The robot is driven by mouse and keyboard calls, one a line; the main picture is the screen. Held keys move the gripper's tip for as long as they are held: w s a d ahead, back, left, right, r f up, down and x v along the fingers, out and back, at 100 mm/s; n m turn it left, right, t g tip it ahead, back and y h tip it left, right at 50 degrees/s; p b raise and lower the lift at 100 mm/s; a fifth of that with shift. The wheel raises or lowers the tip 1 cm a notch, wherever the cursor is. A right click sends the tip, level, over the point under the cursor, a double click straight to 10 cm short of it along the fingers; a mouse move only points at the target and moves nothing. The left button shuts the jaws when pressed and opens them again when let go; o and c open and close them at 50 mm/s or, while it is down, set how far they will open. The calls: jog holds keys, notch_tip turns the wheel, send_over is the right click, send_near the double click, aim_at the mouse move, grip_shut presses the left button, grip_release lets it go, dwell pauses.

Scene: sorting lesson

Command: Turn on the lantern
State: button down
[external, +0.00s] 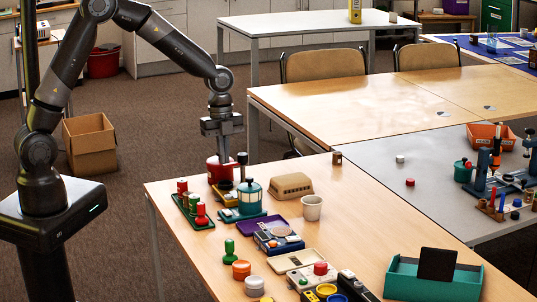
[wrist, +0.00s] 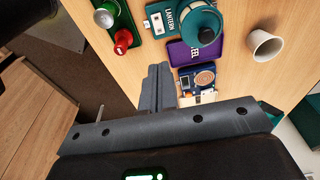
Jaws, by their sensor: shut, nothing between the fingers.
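The teal lantern (external: 251,195) stands on the near table, with a round body and a teal base. In the wrist view the lantern (wrist: 196,24) is at the top, seen from above, and its base bears the label LANTERN. A small pale part shows on the base left of the label; I cannot tell its switch position. My gripper (external: 222,158) is above the table, left of the lantern and higher than it. In the wrist view my gripper (wrist: 160,68) is shut and empty, with its fingertips below the lantern in the picture and apart from it.
A green tray (external: 193,212) with red and green pieces lies left of the lantern. A purple tray (wrist: 187,54) and a white cup (external: 311,208) are close by. A tan box (external: 290,186) stands behind. Several small devices fill the table's front; bare wood lies to the right.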

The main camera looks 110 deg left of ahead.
aim_at(228, 212)
jog(key=shift+f, duration=0.2)
jog(key=f, duration=0.4)
jog(key=w+d+f, duration=0.1)
jog(key=f, duration=0.8)
jog(key=shift+w+d+f, duration=0.15)
jog(key=shift+w+f, duration=0.05)
jog(key=shift+f, duration=0.1)
jog(key=shift+d+f+g, duration=0.15)
jog(key=shift+f+g, duration=0.05)
jog(key=shift+g, duration=0.1)
jog(key=shift+s+a+r, duration=0.1)
jog(key=shift+s+a, duration=0.5)
jog(key=shift+a, duration=0.05)
jog(key=shift+r, duration=0.1)
